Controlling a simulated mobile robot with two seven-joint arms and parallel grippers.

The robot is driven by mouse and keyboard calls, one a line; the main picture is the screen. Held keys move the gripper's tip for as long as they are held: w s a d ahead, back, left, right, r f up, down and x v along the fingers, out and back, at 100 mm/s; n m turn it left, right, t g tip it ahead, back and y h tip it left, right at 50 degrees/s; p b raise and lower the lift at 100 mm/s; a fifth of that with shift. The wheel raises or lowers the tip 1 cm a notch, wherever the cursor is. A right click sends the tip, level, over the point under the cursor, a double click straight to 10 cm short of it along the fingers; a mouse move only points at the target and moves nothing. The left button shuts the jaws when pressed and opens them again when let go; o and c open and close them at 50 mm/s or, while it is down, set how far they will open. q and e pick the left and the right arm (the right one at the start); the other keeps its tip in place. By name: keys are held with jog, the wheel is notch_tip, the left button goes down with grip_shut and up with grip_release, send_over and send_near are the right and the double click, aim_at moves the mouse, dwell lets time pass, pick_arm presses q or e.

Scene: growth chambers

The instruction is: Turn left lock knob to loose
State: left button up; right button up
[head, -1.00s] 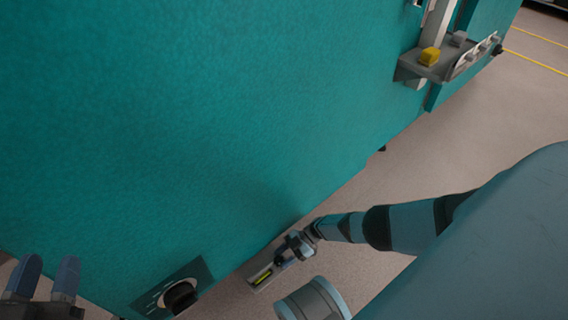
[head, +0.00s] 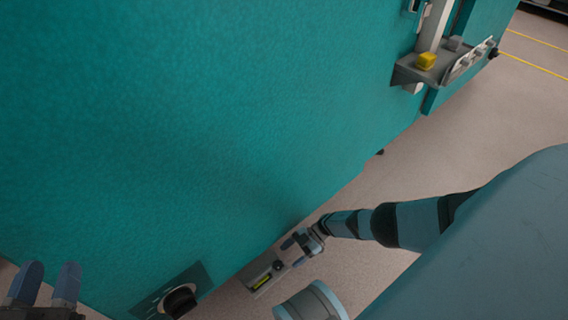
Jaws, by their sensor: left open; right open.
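A round black knob (head: 180,301) sits on a dark plate (head: 150,306) with white marks, low on the teal chamber wall (head: 200,130). I cannot read its setting. My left gripper (head: 45,285) is at the bottom left corner, fingers apart and empty, to the left of the knob and apart from it. My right gripper (head: 289,250) is at the bottom middle, to the right of the knob, beside a small grey block with a yellow-green strip (head: 263,278). It looks open, and whether it touches the block is unclear.
A grey bracket shelf (head: 422,70) with a yellow block (head: 426,61) and a small grey block juts from the wall at upper right. The floor (head: 480,130) on the right is open, with yellow lines farther off.

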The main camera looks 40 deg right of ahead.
pick_arm(q)
jog(key=shift+s+d+f+n+y+p, duration=0.2)
jog(key=shift+s+f+n+y+p, duration=0.15)
jog(key=shift+n, duration=0.15)
pick_arm(e)
jog(key=v, duration=0.9)
jog(key=shift+d, duration=0.3)
pick_arm(q)
jog(key=shift+a, duration=0.1)
pick_arm(e)
jog(key=shift+r, duration=0.15)
